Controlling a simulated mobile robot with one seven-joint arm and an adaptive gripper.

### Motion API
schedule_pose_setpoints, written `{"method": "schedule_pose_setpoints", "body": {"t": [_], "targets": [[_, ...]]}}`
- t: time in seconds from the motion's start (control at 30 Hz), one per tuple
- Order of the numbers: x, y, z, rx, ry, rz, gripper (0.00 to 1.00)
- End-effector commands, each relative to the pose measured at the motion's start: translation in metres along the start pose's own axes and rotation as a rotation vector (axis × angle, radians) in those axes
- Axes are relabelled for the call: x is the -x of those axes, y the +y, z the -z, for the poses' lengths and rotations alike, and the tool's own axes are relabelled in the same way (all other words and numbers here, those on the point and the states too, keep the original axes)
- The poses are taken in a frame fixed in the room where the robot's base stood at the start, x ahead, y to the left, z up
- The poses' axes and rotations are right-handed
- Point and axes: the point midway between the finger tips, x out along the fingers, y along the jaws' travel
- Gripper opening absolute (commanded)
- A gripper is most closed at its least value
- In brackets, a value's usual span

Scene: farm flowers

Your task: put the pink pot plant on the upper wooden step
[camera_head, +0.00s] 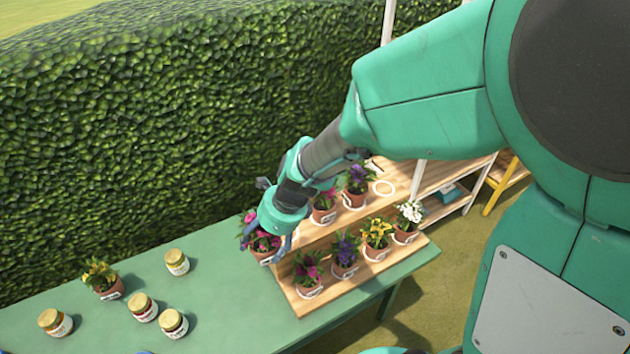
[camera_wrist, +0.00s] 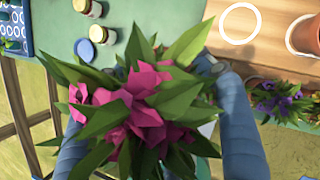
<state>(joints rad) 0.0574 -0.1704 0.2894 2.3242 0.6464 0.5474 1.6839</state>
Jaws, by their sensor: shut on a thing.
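My gripper (camera_wrist: 150,95) is shut on the pink pot plant (camera_wrist: 140,110), with one finger on each side below the leaves. In the wrist view its leaves and pink flowers hide most of the pot. In the head view the pink pot plant (camera_head: 262,243) is at the left end of the wooden steps, partly behind my wrist; whether it touches anything beneath is hard to tell. The upper wooden step (camera_head: 313,234) holds a pink and a purple potted plant and has an empty white ring (camera_head: 384,187). The wrist view shows an empty white ring (camera_wrist: 240,22) on wood beside a terracotta pot (camera_wrist: 305,35).
The lower step (camera_head: 325,290) carries several potted plants, including a magenta one (camera_head: 308,272) and a white one (camera_head: 408,216). A yellow plant (camera_head: 102,277) and several jars (camera_head: 143,307) stand on the green table (camera_head: 225,305). A hedge (camera_head: 150,130) rises behind.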

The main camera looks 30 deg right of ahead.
Motion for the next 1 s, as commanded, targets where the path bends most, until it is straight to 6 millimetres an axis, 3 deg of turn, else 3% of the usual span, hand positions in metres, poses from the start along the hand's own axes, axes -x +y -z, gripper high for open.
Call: {"method": "schedule_pose_setpoints", "body": {"t": [0.1, 0.53, 1.0], "targets": [[0.011, -0.029, 0.009, -0.052, 0.000, 0.020, 0.27], [0.038, -0.123, 0.061, -0.224, -0.005, 0.092, 0.27], [0.072, -0.208, 0.149, -0.414, -0.003, 0.171, 0.27]]}}
